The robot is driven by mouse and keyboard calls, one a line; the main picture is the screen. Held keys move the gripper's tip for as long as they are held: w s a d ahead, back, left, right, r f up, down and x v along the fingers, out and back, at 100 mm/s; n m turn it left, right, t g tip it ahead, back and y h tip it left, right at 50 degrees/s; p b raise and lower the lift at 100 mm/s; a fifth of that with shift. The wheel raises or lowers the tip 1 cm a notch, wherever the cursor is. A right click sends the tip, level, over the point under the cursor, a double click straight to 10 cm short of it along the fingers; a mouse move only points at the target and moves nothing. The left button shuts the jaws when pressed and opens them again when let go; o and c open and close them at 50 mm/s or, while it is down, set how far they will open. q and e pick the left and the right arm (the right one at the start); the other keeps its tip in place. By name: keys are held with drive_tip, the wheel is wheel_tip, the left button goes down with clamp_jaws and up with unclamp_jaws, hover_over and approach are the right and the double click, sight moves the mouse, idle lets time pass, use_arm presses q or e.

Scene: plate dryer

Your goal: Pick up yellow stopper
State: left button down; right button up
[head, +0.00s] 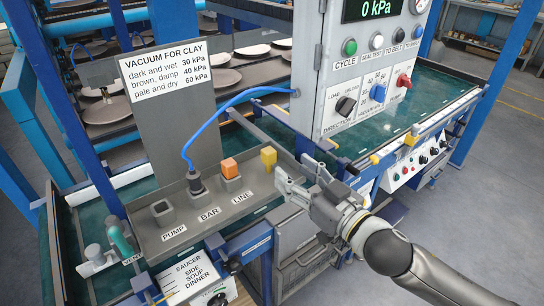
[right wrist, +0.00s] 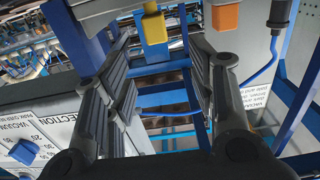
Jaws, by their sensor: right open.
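The yellow stopper (head: 268,157) stands at the right end of the grey tray (head: 150,250), beyond the orange stopper (head: 229,168). My right gripper (head: 293,172) is open and empty just to the right of the yellow stopper, with its fingers pointing toward it. In the right wrist view, the yellow stopper (right wrist: 153,26) shows at the top, past the fingertips and roughly between the two open fingers (right wrist: 162,58). The fingers do not appear to touch it. The orange stopper (right wrist: 225,16) is to its right there. My left gripper is not in view.
A black plug (head: 195,184) with a blue hose (head: 232,108) sits left of the orange stopper. An empty socket (head: 163,211) is above the PUMP label. The grey control panel (head: 345,70) rises behind my gripper. A green vent handle (head: 119,238) is at the left.

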sight(273, 156)
drive_tip(key=p+x, duration=0.1)
drive_tip(key=x, duration=0.4)
drive_tip(key=shift+w+a, duration=0.1)
drive_tip(key=shift+w, duration=0.05)
drive_tip(key=shift+w+a+f, duration=0.1)
drive_tip(key=shift+w+a, duration=0.2)
drive_tip(key=shift+w, duration=0.2)
drive_tip(key=x, duration=0.2)
drive_tip(key=p+x, duration=0.1)
drive_tip(key=x, duration=0.1)
drive_tip(key=shift+f, duration=0.35)
drive_tip(key=shift+d, duration=0.1)
drive_tip(key=c, duration=1)
